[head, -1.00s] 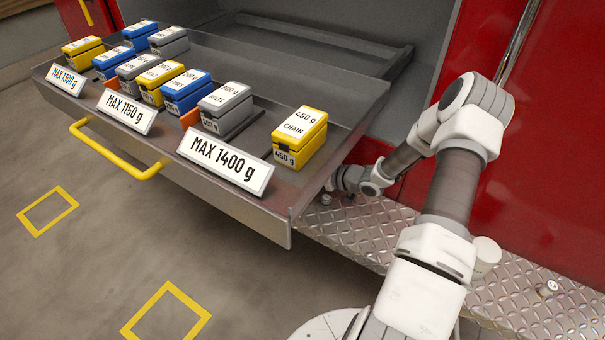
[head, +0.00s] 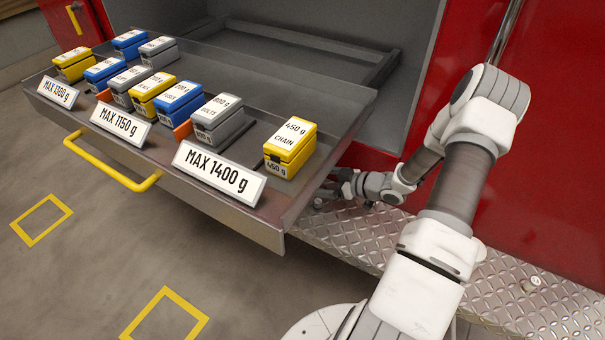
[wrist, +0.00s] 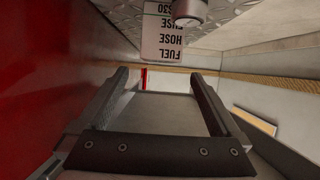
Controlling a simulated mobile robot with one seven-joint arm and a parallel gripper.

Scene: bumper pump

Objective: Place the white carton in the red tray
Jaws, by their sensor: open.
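Neither a white carton nor a red tray can be made out in either view. My gripper (head: 335,186) is beside the right end of the open drawer, low over the metal tread plate, and partly hidden by the drawer's edge. In the wrist view my gripper (wrist: 158,82) has its two dark fingers wide apart, with nothing held between them. A white label (wrist: 163,42) with upside-down text, including FUEL and HOSE, is ahead of the fingers; what carries it is unclear.
The open grey drawer (head: 262,232) holds several yellow, blue and grey boxes, including a yellow CHAIN box (head: 290,148). White weight signs, such as MAX 1400 g (head: 219,172), line its front. A yellow handle (head: 110,172) sticks out.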

